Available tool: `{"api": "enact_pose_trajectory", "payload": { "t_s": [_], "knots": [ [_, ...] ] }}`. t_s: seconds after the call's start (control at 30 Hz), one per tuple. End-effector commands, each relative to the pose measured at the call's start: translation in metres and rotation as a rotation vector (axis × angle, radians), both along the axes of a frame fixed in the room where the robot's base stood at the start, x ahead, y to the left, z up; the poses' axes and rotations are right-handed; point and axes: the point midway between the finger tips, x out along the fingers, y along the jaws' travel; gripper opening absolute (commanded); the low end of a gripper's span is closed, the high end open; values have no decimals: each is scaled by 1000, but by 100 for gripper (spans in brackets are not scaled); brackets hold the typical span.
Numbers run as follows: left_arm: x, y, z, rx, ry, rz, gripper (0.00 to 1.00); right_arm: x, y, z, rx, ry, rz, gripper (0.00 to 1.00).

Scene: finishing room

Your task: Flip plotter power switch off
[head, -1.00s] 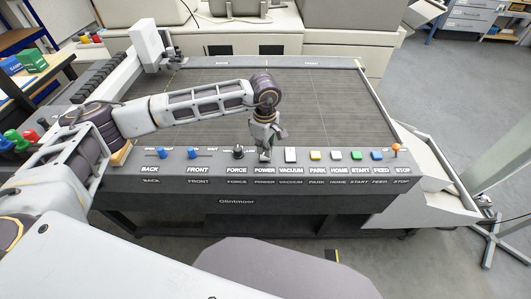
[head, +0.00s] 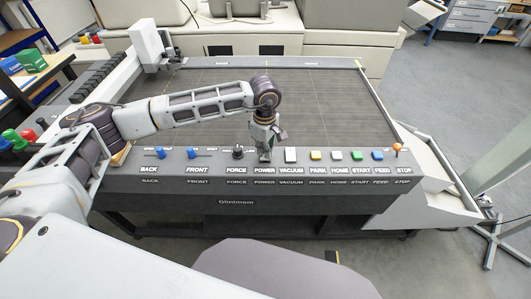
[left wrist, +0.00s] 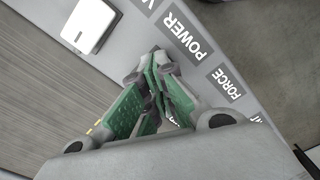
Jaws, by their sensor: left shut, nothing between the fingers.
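The plotter (head: 310,196) is a wide flatbed machine with a grey control strip along its front edge. The POWER label (head: 264,170) is printed on the strip between FORCE and VACUUM; it also shows in the left wrist view (left wrist: 187,34). My left gripper (head: 265,158) points down just behind this label, with its fingers shut and empty. In the left wrist view its green-padded fingers (left wrist: 152,62) meet beside the word POWER. The power switch itself is hidden by the fingers, so I cannot tell its position or whether they touch it. My right gripper is not in view.
Right of the fingers stands the white VACUUM switch (head: 291,155), then coloured buttons and the orange STOP knob (head: 397,148). Left are the black FORCE knob (head: 238,152) and the blue FRONT lever (head: 192,153). The plotter bed (head: 325,105) behind is clear.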

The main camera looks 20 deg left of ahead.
Motion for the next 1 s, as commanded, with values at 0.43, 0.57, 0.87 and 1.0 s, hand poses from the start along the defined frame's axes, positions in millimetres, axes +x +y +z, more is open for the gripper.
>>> {"api": "enact_pose_trajectory", "payload": {
  "t_s": [0.43, 0.57, 0.87, 1.0],
  "knots": [
    [0, 0, -5, 0, 0, 0, 0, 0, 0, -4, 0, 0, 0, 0],
    [0, 0, -6, 0, 0, 0, 0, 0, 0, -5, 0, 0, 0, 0],
    [0, 0, -8, 0, 0, 0, 0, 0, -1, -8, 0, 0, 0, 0],
    [0, 0, -10, 0, 0, 0, 0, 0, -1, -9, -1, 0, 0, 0]
  ]
}}
